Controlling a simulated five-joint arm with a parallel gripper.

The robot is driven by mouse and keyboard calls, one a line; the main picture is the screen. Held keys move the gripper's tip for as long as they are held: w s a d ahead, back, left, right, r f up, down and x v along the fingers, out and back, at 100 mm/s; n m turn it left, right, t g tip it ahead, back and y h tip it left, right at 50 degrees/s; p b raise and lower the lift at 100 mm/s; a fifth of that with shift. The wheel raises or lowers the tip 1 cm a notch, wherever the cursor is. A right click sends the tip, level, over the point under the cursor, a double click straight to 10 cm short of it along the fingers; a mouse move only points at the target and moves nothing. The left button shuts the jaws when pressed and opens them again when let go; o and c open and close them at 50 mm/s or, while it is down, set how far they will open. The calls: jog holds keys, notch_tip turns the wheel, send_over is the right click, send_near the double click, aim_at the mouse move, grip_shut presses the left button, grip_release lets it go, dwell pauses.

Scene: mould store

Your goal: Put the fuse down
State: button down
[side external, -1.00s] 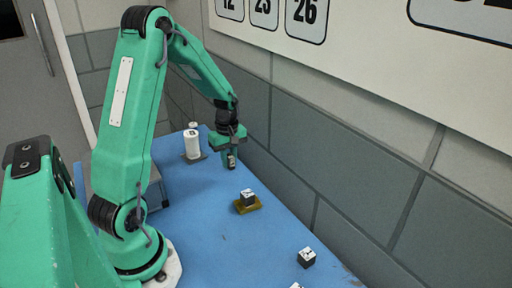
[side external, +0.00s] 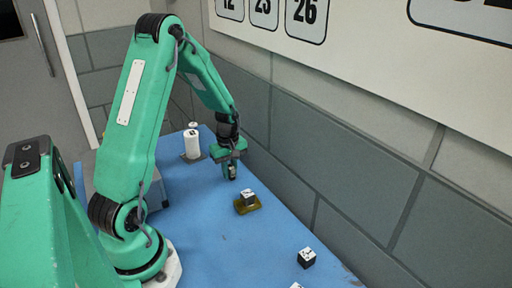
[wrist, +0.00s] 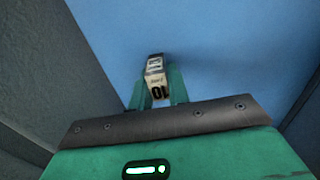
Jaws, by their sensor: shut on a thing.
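The fuse (wrist: 156,66) is a small pale and dark block with printed marks, including a "10", on its near end. My gripper (side external: 231,170) is shut on it, and the two green fingers (wrist: 157,88) stand on either side of it in the wrist view. In the side view the fuse (side external: 232,174) shows small between the fingertips, low over the blue table (side external: 225,235). I cannot tell whether it touches the table. The fingers hide part of the fuse.
Another such cube (side external: 306,258) lies farther forward. White cylinders (side external: 192,146) stand behind left. A wall (side external: 290,165) borders the table's right.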

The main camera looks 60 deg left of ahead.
aim_at(230, 166)
jog(key=c, duration=1.3)
grip_release()
jog(key=shift+c, duration=0.2)
jog(key=shift+r, duration=0.2)
notch_tip(230, 166, up, 12)
jog(key=s+d+r+m+t, duration=0.2)
jog(key=s+d+r+m, duration=0.1)
jog(key=d+r+m, duration=0.75)
jog(key=s+d+r+m+t, duration=0.1)
jog(key=s+d+m+t, duration=0.2)
jog(key=s+d+m, duration=0.4)
jog(key=shift+s+d+r+t, duration=0.3)
jog(key=shift+s+d, duration=0.75)
jog(key=shift+d, duration=1)
